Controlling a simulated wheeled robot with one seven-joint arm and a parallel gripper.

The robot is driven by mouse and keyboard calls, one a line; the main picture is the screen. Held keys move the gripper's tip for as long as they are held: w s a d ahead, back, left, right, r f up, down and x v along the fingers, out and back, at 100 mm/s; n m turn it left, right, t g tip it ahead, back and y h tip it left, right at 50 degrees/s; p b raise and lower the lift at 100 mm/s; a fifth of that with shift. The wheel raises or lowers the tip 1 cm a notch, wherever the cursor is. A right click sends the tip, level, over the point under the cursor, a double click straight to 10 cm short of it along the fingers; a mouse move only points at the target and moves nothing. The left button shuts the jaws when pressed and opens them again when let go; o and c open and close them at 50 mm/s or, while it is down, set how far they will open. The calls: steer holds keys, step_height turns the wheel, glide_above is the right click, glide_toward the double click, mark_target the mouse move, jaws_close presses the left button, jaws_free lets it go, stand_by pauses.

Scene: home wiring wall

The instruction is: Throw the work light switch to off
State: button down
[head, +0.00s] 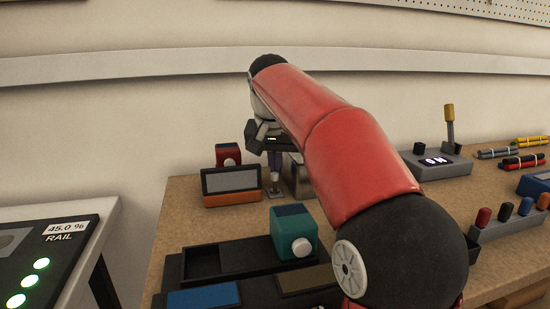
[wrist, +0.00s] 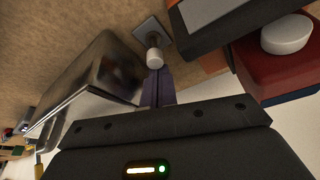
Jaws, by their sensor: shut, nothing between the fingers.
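A small toggle switch with a pale, round-ended lever (head: 274,178) stands on the bench below my gripper. In the wrist view its lever (wrist: 155,57) rises from a grey square plate (wrist: 151,32). My gripper (head: 274,164) is shut and empty, with its dark purple fingers (wrist: 157,86) pointing down right at the lever tip. I cannot tell whether they touch it. Farther right, a grey box (head: 437,164) has a display reading "ON" and an upright lever with a yellow handle (head: 449,113). No label shows which of these is the work light switch.
An orange-based box with a grey screen (head: 231,181) stands left of the small switch, a red box with a round button (head: 228,154) behind it. A shiny metal box (wrist: 95,82) is close on the other side. A teal box (head: 292,232) and black tray (head: 205,262) sit in front.

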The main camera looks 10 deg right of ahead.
stand_by(0.3)
steer(key=s+t+b, duration=0.1)
steer(key=b, duration=0.3)
steer(key=shift+f, duration=0.4)
steer(key=t+b, duration=0.1)
steer(key=b, duration=0.1)
steer(key=s+t+b, duration=0.1)
steer(key=t+b, duration=0.1)
steer(key=b, duration=0.1)
steer(key=shift+s, duration=0.25)
steer(key=shift+s+r+t+b, duration=0.25)
steer(key=shift+t+b, duration=0.35)
steer(key=shift+b, duration=0.55)
steer(key=shift+r, duration=0.1)
steer(key=shift+r, duration=0.15)
